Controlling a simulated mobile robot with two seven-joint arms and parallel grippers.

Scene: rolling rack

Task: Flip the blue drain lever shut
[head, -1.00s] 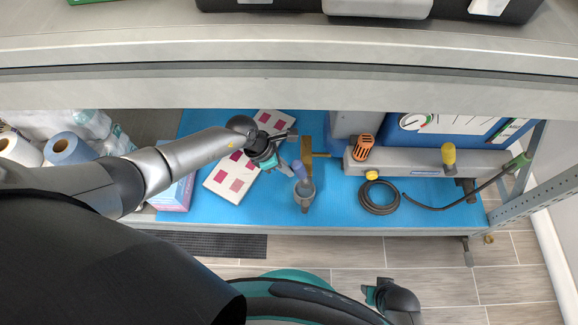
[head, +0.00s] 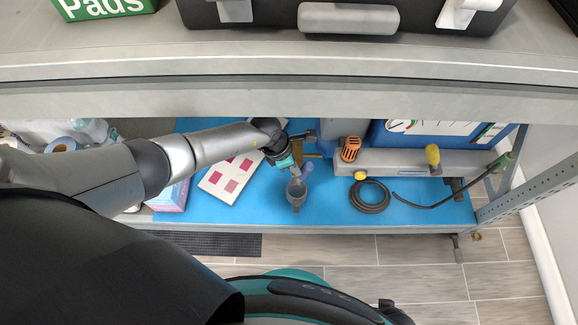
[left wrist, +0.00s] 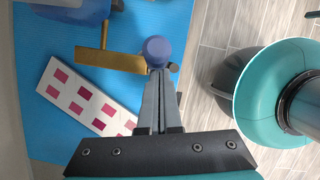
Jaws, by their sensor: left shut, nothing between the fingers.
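The blue drain lever (head: 307,168) is at the front end of a brass pipe (head: 313,156), beside a grey cup-like fitting (head: 297,192). In the left wrist view the lever (left wrist: 155,51) shows as a rounded blue-violet end right at my fingertips, with the brass pipe (left wrist: 110,61) to its left. My left gripper (head: 297,172) is shut and empty, its tips against or very close to the lever's left side; contact is unclear. In the left wrist view its closed fingers (left wrist: 157,74) point at the lever. My right gripper is not in view.
The blue shelf mat (head: 250,215) holds a card with magenta squares (head: 222,184), a coiled black hose (head: 370,197) and a grey unit with orange (head: 350,149) and yellow (head: 433,155) knobs. The upper shelf edge (head: 400,102) hangs over this space.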

